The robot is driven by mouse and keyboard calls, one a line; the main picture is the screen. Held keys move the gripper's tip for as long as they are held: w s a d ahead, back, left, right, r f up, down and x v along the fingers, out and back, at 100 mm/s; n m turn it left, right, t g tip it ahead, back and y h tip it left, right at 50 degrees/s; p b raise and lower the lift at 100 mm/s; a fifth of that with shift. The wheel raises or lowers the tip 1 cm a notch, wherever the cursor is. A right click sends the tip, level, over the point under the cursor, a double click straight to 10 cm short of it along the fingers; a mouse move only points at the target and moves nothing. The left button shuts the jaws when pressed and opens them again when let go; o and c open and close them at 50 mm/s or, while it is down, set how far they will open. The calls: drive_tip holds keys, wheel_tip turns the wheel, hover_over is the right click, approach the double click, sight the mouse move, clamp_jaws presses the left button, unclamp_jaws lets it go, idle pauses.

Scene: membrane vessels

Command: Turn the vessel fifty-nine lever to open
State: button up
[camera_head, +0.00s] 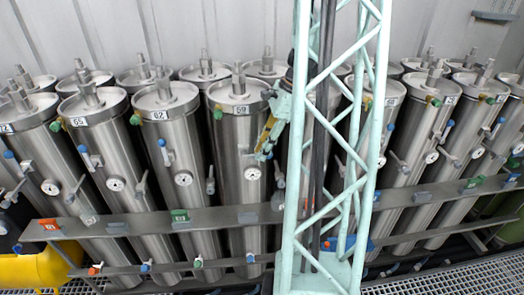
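A steel vessel (236,190) stands in the front row, left of my lattice column. Its small label (241,109) looks like 59, but the print is too small to be certain. A round white gauge (252,174) sits on its front. A grey lever (279,176) shows at its right side, close to the column; its exact setting is unclear. My gripper (264,152) is at the vessel's upper right side, above that lever, with yellow parts and grey tips. The column partly hides my arm. Contact with the vessel or a lever, and the finger opening, cannot be told.
Similar vessels with gauges, levers and blue knobs stand close on both sides, including one labelled 55 (79,121). A grey rail (150,222) runs across their lower fronts. My lattice column hides the vessels behind it. A yellow pipe (35,268) lies at lower left.

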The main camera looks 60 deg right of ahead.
drive_tip(key=shift+c, duration=0.8)
clamp_jaws()
